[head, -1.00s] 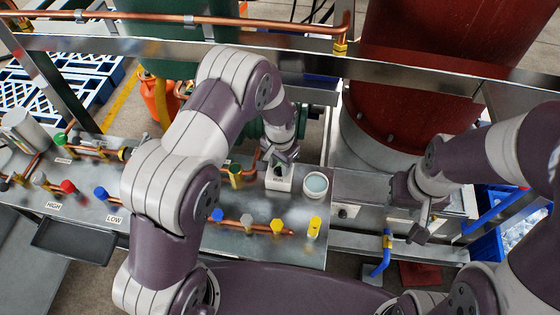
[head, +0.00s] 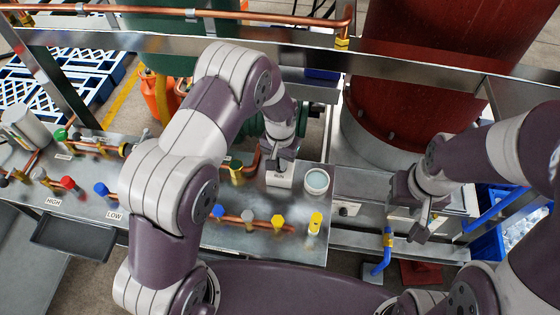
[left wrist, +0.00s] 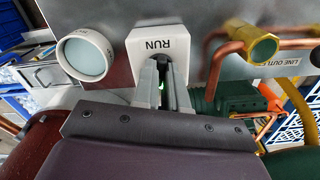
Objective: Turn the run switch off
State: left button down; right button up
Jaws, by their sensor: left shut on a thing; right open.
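The run switch is a white box (left wrist: 154,42) marked RUN, and it fills the top middle of the left wrist view. In the head view the box (head: 279,180) is partly covered by my left gripper (head: 282,160). In the left wrist view my left gripper (left wrist: 163,72) has its fingers close together at the dark front of the box, shut on the switch lever, which is mostly hidden between them. A small green glow shows between the fingers. My right gripper (head: 418,226) is open and empty, over the metal bench at the right.
A round white-rimmed gauge (head: 316,182) sits just right of the switch box. A copper pipe with a yellow valve (left wrist: 263,48) is close by on the other side. Coloured valve knobs line the panel's front. A red tank (head: 420,70) stands behind.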

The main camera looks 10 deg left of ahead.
pick_arm(q)
jog(key=n+b, duration=0.1)
jog(key=n, duration=0.3)
jog(key=shift+w+n+b, duration=0.1)
jog(key=shift+n+b, duration=0.3)
jog(key=shift+n, duration=2)
jog(key=c, duration=1.2)
grip_release()
jog(key=shift+w, duration=0.1)
jog(key=shift+r+b, duration=1.55)
jog(key=shift+r, duration=4.75)
